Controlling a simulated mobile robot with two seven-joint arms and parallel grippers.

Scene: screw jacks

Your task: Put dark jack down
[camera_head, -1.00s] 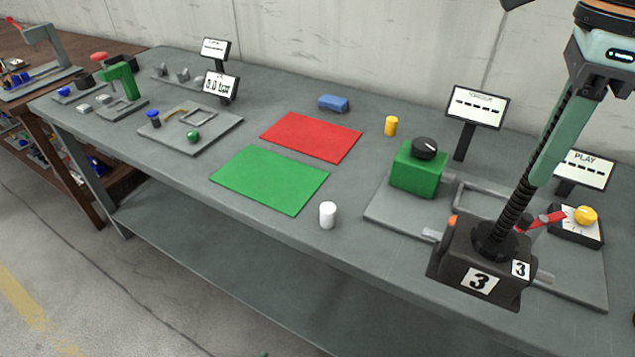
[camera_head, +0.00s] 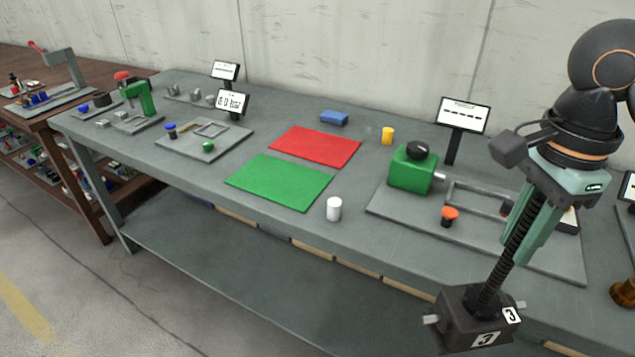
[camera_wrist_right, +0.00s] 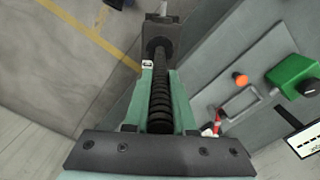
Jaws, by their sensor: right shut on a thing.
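The dark jack (camera_head: 470,322) has a dark block base with white "3" labels and a black threaded screw. It hangs tilted in front of the table's front edge in the head view. My right gripper (camera_head: 507,245) is shut on its screw, with the base below the fingers. In the right wrist view the screw (camera_wrist_right: 160,100) runs between the green fingers (camera_wrist_right: 160,125), and the base (camera_wrist_right: 160,32) is at the far end. My left gripper is in neither view.
The grey table (camera_head: 360,245) holds a green mat (camera_head: 280,183), a red mat (camera_head: 315,146), a white cylinder (camera_head: 334,209) and a yellow cylinder (camera_head: 387,136). A plate (camera_head: 400,205) with a green block (camera_head: 411,172) and an orange-topped button (camera_head: 449,216) lies behind the jack.

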